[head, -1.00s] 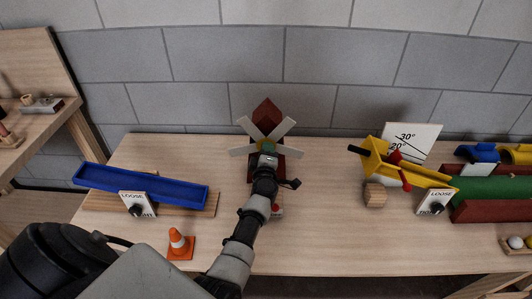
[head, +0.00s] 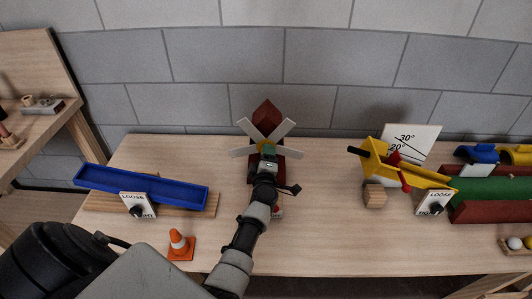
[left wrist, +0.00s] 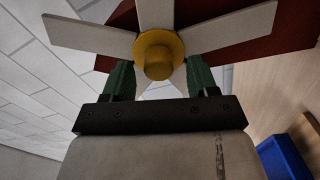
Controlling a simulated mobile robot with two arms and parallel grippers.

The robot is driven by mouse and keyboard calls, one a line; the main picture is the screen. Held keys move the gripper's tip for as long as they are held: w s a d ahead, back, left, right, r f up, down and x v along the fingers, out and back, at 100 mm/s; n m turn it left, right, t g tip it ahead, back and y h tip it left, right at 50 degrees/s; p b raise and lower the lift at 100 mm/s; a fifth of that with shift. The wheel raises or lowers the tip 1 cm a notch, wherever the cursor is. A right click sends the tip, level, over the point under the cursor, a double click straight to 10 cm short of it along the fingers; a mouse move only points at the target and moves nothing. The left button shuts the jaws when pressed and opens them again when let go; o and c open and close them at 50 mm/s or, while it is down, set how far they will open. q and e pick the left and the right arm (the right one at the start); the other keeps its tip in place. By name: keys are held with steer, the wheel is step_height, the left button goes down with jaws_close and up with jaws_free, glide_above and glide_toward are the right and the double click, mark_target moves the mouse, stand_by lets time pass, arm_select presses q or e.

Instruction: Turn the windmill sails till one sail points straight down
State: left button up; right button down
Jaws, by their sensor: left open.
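The windmill (head: 266,110) is a dark red tower with pale sails at the table's back. In the head view, sails point left, upper left, upper right (head: 283,129) and right. The part below the hub is hidden behind my gripper. The yellow hub (left wrist: 159,55) shows clearly in the left wrist view, with pale sails (left wrist: 90,36) around it. My left gripper (left wrist: 160,80) is open in front of the windmill. My right gripper is out of view.
A yellow tilted device (head: 410,172), a wooden block (head: 375,196) and a green trough (head: 490,191) are to the right. The table front is mostly clear.

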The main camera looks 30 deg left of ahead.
arm_select(q)
steer(key=p+v, duration=0.2)
steer(key=v, duration=0.7)
steer(key=shift+d, duration=0.1)
